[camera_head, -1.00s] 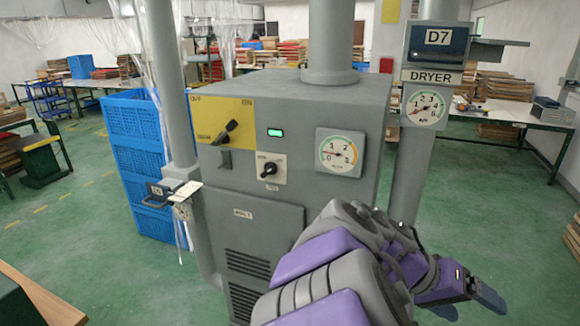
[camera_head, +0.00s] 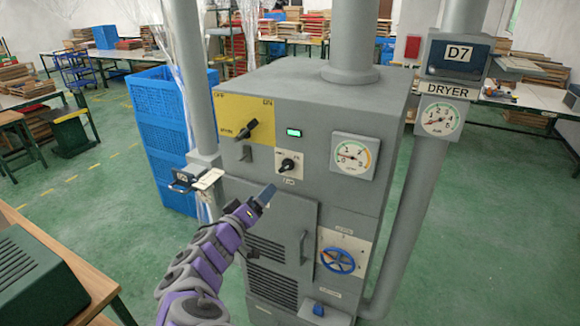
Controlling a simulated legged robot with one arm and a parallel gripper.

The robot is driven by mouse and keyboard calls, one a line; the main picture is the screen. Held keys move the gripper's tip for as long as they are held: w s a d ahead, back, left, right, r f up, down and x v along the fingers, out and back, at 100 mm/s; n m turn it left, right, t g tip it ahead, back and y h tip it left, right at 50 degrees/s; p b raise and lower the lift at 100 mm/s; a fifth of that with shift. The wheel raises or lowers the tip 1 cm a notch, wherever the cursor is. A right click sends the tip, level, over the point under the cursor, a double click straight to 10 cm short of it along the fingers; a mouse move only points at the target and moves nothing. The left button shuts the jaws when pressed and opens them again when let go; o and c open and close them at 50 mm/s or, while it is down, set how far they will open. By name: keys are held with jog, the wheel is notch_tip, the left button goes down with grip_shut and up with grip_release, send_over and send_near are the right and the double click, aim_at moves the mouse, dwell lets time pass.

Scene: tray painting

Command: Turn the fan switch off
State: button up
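The grey dryer cabinet (camera_head: 328,120) stands in the middle. Its front has a yellow plate (camera_head: 229,107) with a black lever switch (camera_head: 247,129), whose handle points up and right. A smaller black knob (camera_head: 288,164) sits on a white plate to the right and lower. The labels are too small to tell surely which one is the fan switch.
A grey post with a bracket (camera_head: 186,180) stands left of the cabinet. Blue crates (camera_head: 150,130) stand behind left. A wooden table (camera_head: 75,275) with a green box is at lower left.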

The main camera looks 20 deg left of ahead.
send_near(282, 168)
jog(key=w, duration=0.2)
jog(key=w+d, duration=0.1)
jog(key=w, duration=0.1)
jog(key=w+d, duration=0.1)
jog(key=w, duration=0.2)
jog(key=shift+d, duration=0.15)
jog(key=shift+w+a+r, duration=0.15)
jog(key=shift+a+r, duration=0.05)
jog(key=shift+a, duration=0.05)
jog(key=shift+w+a+f+p, duration=0.15)
jog(key=shift+w+a+f, duration=0.1)
jog(key=shift+w+a, duration=0.35)
jog(key=shift+w+a+f+p, duration=0.15)
jog(key=shift+w+a+f, duration=0.1)
jog(key=shift+w+a, duration=0.35)
jog(key=shift+d+r, duration=0.1)
jog(key=shift+r, duration=0.05)
jog(key=shift+w+d+r, duration=0.1)
jog(key=shift+d+r, duration=0.1)
jog(key=shift+d, duration=0.9)
jog(key=shift+c, duration=0.9)
jog(key=shift+a, duration=0.55)
jog(key=c, duration=0.6)
jog(key=shift+r, duration=0.1)
jog(key=shift+c, duration=1.4)
